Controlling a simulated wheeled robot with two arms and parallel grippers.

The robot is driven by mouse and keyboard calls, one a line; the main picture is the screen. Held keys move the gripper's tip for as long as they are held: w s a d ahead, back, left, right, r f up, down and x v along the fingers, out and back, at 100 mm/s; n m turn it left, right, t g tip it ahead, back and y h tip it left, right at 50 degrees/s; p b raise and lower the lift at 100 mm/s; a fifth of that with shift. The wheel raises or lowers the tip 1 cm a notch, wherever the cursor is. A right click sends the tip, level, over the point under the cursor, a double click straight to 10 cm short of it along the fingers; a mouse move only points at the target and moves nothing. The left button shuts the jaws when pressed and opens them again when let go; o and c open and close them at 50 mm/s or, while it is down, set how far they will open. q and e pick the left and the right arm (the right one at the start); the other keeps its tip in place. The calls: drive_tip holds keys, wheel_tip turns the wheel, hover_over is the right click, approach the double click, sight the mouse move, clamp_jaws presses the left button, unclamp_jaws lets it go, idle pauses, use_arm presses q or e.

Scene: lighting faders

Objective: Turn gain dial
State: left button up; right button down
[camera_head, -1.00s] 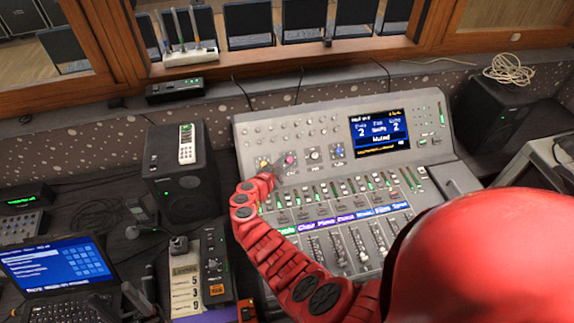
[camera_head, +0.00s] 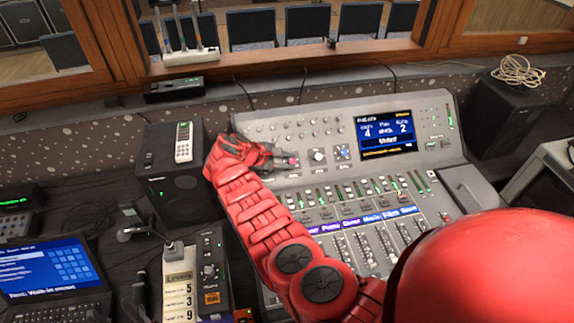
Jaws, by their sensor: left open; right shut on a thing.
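The mixing console (camera_head: 440,195) fills the middle and right of the view, with its screen (camera_head: 386,134) lit. A row of dials sits left of the screen: a pink-marked one (camera_head: 294,162), which appears to be the gain dial, a white one (camera_head: 318,156) and a blue one (camera_head: 343,152). My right gripper (camera_head: 284,160) reaches across from the right and is shut at the pink-marked dial, hiding its left part. The dial's label is too small to read surely. My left gripper is not in view.
Faders (camera_head: 370,240) lie below the dials. A black speaker (camera_head: 180,180) with a white remote (camera_head: 183,141) stands left of my gripper. A laptop (camera_head: 45,270) and a labelled box (camera_head: 180,285) are at lower left. Another speaker (camera_head: 505,115) stands right.

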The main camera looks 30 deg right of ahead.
drive_tip(key=shift+d, duration=0.1)
idle(0.5)
drive_tip(key=c, duration=0.6)
unclamp_jaws()
drive_tip(key=b+v, duration=0.4)
drive_tip(key=v, duration=1.3)
drive_tip(key=shift+r, duration=0.35)
drive_tip(key=shift+w, duration=0.15)
